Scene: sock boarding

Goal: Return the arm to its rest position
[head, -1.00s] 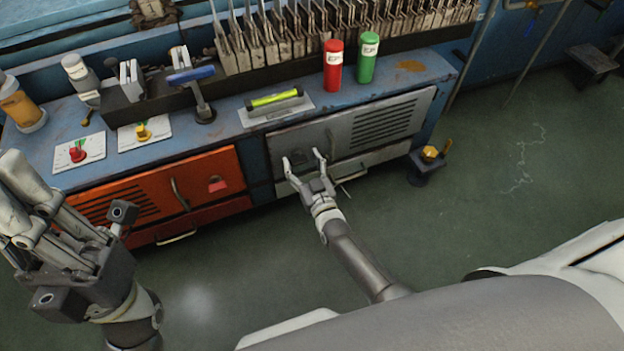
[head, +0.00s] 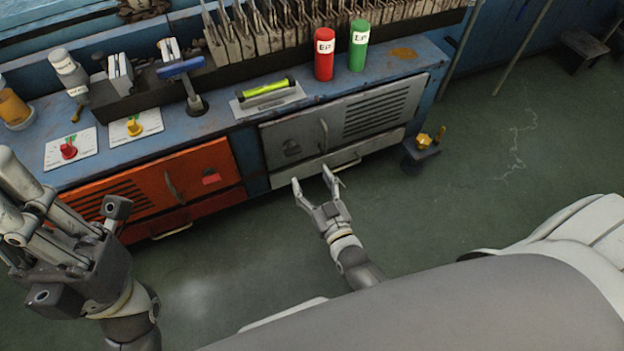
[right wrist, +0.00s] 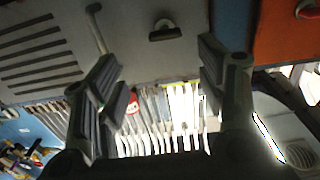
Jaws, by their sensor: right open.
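My right gripper (head: 318,186) is open and empty in the head view. It hangs over the green floor in front of the grey cabinet's lower drawer. In the right wrist view its two fingers (right wrist: 160,85) stand wide apart with nothing between them. My left gripper (head: 62,225) is large at the left edge of the head view, close to the camera.
The blue bench (head: 222,118) carries a red cylinder (head: 324,58), a green cylinder (head: 358,48), a level (head: 268,90) and a blue-handled tool (head: 182,70). Below are an orange cabinet (head: 150,190) and a grey cabinet (head: 300,138). A small dark stand (head: 420,152) is at right. Floor is clear between.

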